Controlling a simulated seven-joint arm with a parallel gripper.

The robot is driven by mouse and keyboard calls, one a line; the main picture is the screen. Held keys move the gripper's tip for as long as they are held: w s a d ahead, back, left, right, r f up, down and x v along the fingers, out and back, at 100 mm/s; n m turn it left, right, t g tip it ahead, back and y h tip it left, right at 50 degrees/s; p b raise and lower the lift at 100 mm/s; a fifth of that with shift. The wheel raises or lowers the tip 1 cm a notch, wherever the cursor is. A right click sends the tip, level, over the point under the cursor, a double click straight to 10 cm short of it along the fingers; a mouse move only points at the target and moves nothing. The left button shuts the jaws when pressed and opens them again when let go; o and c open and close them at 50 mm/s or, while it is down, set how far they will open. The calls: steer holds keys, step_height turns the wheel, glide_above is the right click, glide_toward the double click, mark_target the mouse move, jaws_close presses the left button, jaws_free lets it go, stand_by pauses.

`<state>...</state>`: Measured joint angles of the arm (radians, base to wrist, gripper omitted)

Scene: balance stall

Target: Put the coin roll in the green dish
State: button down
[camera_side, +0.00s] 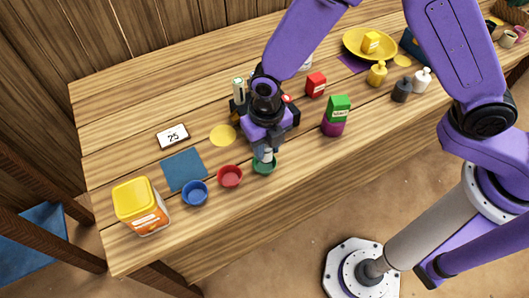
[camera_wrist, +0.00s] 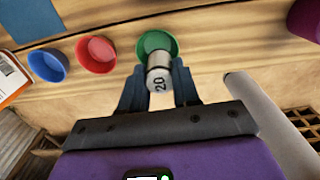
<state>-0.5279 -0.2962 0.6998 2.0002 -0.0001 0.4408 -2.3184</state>
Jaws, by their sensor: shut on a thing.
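My gripper (camera_wrist: 158,88) is shut on the coin roll (camera_wrist: 160,78), a silvery cylinder marked 20, with one finger on each side. The green dish (camera_wrist: 144,42) lies just beyond the coin roll in the wrist view, partly hidden by it. In the side view the coin roll (camera_side: 267,155) is upright, directly over the green dish (camera_side: 264,169) near the table's front edge. I cannot tell whether its lower end touches the dish. My gripper (camera_side: 265,145) is mostly hidden by my own wrist there.
A red dish (camera_side: 230,176) and a blue dish (camera_side: 194,193) stand left of the green dish. A yellow-lidded tub (camera_side: 142,205) stands at the table's left end. A green box on a purple can (camera_side: 335,117) stands to the right. The blue mat (camera_side: 184,169) is bare.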

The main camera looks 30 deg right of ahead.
mark_target(265, 156)
steer(key=shift+w+a+f, duration=0.2)
steer(key=shift+w+f, duration=0.05)
steer(key=shift+f, duration=1.55)
steer(key=shift+f, duration=0.15)
steer(key=c, duration=0.8)
jaws_free()
steer(key=shift+s+d+f, duration=0.1)
step_height(265, 156, up, 12)
steer(key=shift+r, duration=0.3)
